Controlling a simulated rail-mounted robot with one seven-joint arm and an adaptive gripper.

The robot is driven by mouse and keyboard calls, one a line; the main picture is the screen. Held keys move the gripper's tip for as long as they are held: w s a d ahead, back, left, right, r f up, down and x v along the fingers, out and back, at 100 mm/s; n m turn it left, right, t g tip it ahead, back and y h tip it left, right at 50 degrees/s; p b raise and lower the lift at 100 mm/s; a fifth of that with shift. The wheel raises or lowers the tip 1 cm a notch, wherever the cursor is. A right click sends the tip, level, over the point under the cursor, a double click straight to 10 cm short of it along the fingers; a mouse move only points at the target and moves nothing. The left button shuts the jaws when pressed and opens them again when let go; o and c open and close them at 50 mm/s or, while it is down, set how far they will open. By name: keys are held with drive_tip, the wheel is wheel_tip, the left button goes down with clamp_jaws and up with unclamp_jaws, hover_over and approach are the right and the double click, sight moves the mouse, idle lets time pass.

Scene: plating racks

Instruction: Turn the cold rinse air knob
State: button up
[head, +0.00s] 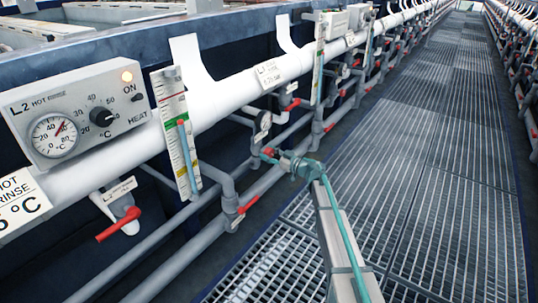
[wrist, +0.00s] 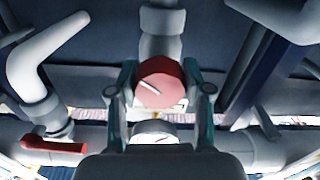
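A round red knob (wrist: 160,83) with a white pointer mark sits in the middle of the wrist view, on a grey pipe fitting (wrist: 162,35). In the head view the red knob (head: 269,153) shows small at the tip of my gripper (head: 284,159), below the white pipe. In the wrist view my gripper (wrist: 160,80) has one teal finger on each side of the knob, both very near its rim. I cannot tell whether they touch it.
Left of the knob in the wrist view is a red lever handle (wrist: 55,146) on a grey pipe. In the head view a heater box (head: 75,115), red lever valve (head: 118,225) and flow gauge (head: 177,135) stand at left. The grated walkway (head: 430,160) is clear.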

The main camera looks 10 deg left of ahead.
drive_tip(key=c, duration=0.5)
